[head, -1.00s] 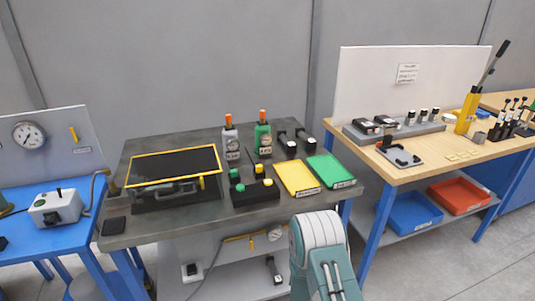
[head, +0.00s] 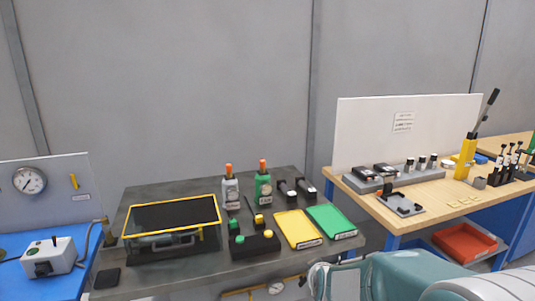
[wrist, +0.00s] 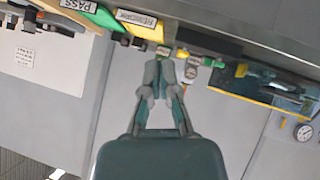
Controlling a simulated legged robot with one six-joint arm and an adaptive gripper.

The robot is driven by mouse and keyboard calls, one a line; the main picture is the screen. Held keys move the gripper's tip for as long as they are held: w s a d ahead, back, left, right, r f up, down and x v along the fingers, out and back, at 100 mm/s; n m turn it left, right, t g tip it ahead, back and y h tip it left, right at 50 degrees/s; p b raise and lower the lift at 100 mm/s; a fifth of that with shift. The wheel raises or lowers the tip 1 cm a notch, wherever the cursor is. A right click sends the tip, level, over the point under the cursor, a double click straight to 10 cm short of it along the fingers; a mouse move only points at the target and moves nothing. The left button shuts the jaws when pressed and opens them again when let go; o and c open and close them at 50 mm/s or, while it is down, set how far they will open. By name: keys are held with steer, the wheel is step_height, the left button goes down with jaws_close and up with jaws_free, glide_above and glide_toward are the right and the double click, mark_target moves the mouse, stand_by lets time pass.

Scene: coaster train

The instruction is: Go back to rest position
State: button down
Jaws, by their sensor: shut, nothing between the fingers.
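My gripper (wrist: 159,75) shows in the wrist view with its fingers together and nothing between them. It hangs in the air in front of the grey bench's front edge, apart from the things on it.
The grey bench (head: 180,278) holds a yellow-framed case (head: 172,228), two bottles, a yellow tray (head: 297,229) and a green tray (head: 331,221). A wooden bench (head: 440,190) stands right, a blue table (head: 58,285) left.

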steer(key=s+d+r+m+g, duration=0.1)
steer(key=s+r, duration=0.2)
steer(key=s, duration=0.6)
steer(key=s+d+r+m+g, duration=0.1)
steer(key=s+r+m+g, duration=0.1)
steer(key=s, duration=0.7)
steer(key=s+d+r+m+g, duration=0.1)
steer(key=s+r, duration=0.4)
steer(key=s, duration=0.5)
steer(key=shift+d+m+g, duration=0.3)
steer(key=shift+m+g, duration=0.1)
steer(key=shift+m, duration=0.2)
